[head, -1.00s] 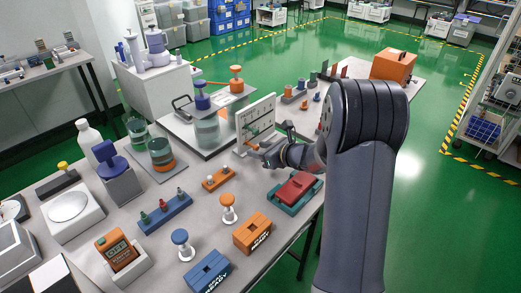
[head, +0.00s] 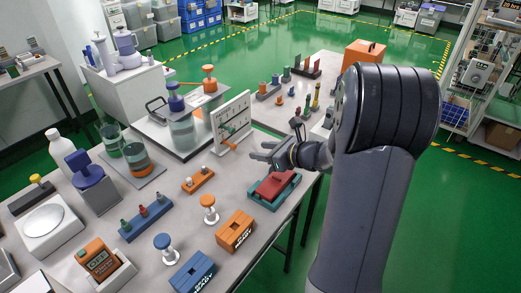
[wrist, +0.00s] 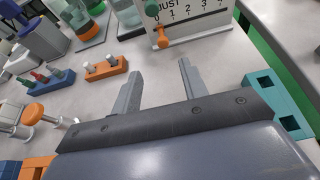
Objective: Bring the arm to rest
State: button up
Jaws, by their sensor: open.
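My gripper (head: 268,152) is at the end of my arm, above the table (head: 262,205) between the white upright board (head: 233,122) and the red block in its teal tray. In the wrist view my gripper (wrist: 158,82) shows two grey fingers spread apart with nothing between them. Bare table lies beneath and beyond the fingertips. The white board (wrist: 195,18), with numbers and an orange handle, stands ahead of them.
The teal tray (head: 291,190) with a red block (head: 274,186) sits just below my gripper; its corner shows at right in the wrist view. An orange rack (head: 199,180) and orange box (head: 235,231) stand nearby. Green floor lies open beyond the table's right edge.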

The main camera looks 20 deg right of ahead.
aim_at(235, 146)
jog(key=x, duration=1)
jog(key=shift+w+a+f+b, duration=0.1)
jog(key=shift+w+a+b, duration=0.1)
jog(key=shift+w+b, duration=0.15)
jog(key=shift+w+d, duration=0.1)
jog(key=shift+w, duration=0.15)
jog(key=shift+w+d+p, duration=0.3)
jog(key=shift+d+p, duration=0.15)
jog(key=shift+d, duration=0.05)
